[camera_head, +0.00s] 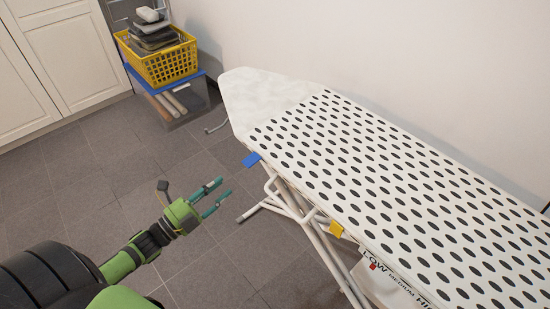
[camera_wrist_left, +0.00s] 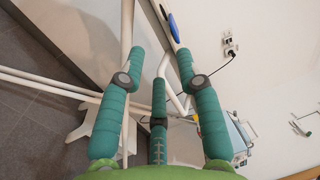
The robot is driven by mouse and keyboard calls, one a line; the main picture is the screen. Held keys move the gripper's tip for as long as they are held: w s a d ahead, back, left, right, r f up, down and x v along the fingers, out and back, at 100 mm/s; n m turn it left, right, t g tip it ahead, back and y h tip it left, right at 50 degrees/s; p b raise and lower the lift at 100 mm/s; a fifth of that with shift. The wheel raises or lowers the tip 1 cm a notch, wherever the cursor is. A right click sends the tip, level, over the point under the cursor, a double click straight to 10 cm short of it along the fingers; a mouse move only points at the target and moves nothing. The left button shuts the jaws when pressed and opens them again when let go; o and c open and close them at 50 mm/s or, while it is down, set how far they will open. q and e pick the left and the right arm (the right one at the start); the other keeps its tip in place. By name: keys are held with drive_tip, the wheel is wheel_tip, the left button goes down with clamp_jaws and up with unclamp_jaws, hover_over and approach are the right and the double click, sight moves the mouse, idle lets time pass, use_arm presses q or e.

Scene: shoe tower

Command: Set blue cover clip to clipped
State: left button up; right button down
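A blue cover clip (camera_head: 251,160) is at the near left edge of the ironing board (camera_head: 275,93), beside its patterned cover. A blue shape at the board's edge also shows in the left wrist view (camera_wrist_left: 172,27), small and near the top; I cannot tell its clip state. My left gripper (camera_head: 222,188) is open and empty, below and to the left of the blue clip in the head view, apart from it. Its teal fingers (camera_wrist_left: 161,60) are spread in the wrist view, with nothing between them. My right gripper is out of view.
A yellow clip (camera_head: 336,229) is farther along the same edge. White legs (camera_head: 297,207) stand under the board. A yellow basket (camera_head: 168,65) sits on a blue-lidded bin (camera_head: 185,104) at the back. Grey floor left of the board is mostly clear. The wall is behind it.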

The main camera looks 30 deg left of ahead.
sight(251, 160)
use_arm(q)
drive_tip(key=r+x, duration=0.1)
drive_tip(key=x, duration=0.6)
drive_tip(key=shift+d+r+m+h, duration=0.3)
drive_tip(key=shift+d+m+h, duration=0.1)
clamp_jaws()
